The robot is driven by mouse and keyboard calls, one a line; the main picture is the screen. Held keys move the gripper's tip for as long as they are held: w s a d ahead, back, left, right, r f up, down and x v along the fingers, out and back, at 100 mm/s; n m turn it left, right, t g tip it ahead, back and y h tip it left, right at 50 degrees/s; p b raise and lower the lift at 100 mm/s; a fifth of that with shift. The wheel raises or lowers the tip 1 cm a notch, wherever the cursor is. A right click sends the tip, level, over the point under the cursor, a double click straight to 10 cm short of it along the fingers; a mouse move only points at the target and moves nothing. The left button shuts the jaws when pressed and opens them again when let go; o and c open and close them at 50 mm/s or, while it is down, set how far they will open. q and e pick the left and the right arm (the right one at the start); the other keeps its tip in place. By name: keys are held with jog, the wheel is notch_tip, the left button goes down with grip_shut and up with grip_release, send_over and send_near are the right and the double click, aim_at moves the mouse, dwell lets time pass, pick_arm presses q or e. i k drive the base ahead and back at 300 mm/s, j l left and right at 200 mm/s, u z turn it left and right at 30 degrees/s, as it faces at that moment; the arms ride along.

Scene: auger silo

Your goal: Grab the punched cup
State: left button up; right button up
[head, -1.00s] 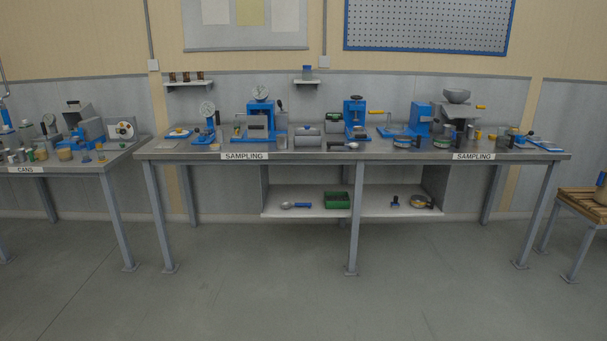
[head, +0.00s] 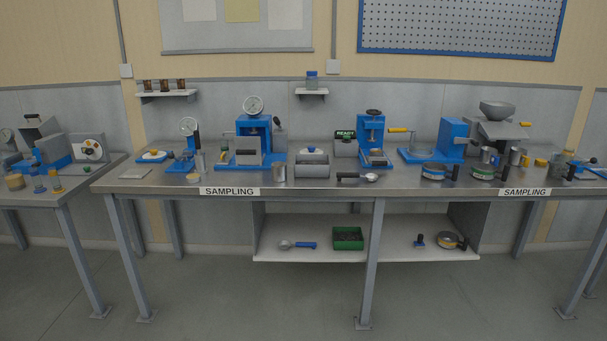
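No cup with clearly visible holes can be made out at this distance, so I cannot tell which one is the punched cup. A small grey metal cup (head: 279,172) stands on the sampling bench (head: 330,190), left of centre. More metal cups (head: 515,156) stand at the right of the bench near the grey hopper machine (head: 497,125). Two round pans with dark handles, one with a blue band (head: 434,171) and one with a green band (head: 483,174), sit at the right front. Neither of my grippers is in view.
Blue presses (head: 254,140) and a grey box-shaped holder (head: 312,165) crowd the bench top. Another bench (head: 50,190) stands at left. The floor in front is clear.

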aim_at(279, 169)
jog(key=i, duration=2.65)
jog(key=u, duration=0.1)
jog(key=i, duration=0.05)
